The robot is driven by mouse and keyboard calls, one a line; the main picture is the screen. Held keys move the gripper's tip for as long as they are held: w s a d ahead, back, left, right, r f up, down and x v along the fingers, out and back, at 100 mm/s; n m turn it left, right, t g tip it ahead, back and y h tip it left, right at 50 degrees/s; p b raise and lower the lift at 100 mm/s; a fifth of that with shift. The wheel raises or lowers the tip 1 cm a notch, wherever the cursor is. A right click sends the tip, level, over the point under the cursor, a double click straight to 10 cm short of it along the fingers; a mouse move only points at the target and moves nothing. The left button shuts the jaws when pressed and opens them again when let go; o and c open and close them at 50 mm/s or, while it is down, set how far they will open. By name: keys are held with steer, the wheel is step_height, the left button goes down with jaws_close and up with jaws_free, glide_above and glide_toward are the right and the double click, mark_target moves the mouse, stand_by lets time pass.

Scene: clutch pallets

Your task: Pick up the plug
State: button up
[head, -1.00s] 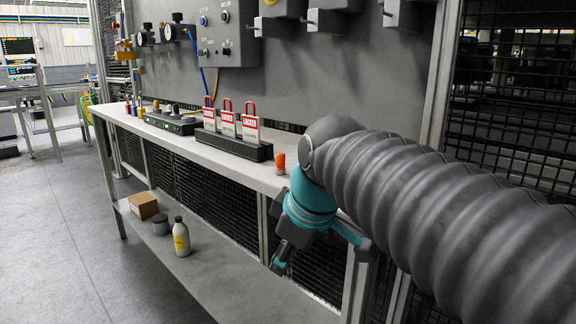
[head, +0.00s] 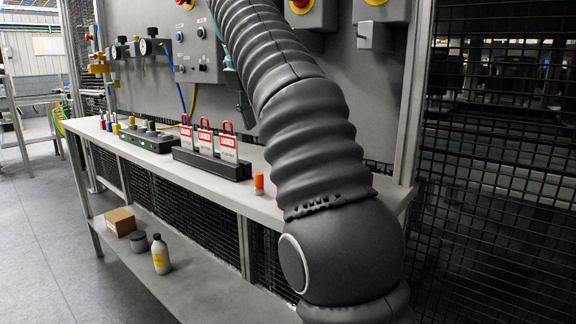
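A small orange capped piece with a pale lower part (head: 259,184) stands upright on the bench, just left of my arm. It may be the plug, but I cannot tell for sure. Small red, yellow and blue pieces (head: 109,124) stand near the bench's far left end. My arm rises across the middle of the head view and covers part of the bench and panel. A bit of teal from my wrist shows behind it, near the panel. My gripper itself is hidden behind the arm.
The bench (head: 262,208) carries a black rack with red-and-white "LOCKED" padlocks (head: 228,148) and a dark control box (head: 148,139). A cardboard box (head: 120,221), grey tub (head: 139,242) and bottle (head: 160,254) sit on the lower shelf. Panel boxes and gauges hang above.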

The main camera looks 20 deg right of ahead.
steer(key=x, duration=0.2)
steer(key=d+x, duration=0.1)
steer(key=x, duration=0.5)
steer(key=shift+d+r, duration=0.25)
steer(key=shift+d, duration=0.1)
steer(key=shift+d+x, duration=0.2)
steer(key=shift+x, duration=1.1)
steer(key=shift+d+x, duration=0.15)
steer(key=shift+x, duration=1.2)
steer(key=shift+r, duration=0.1)
jaws_close()
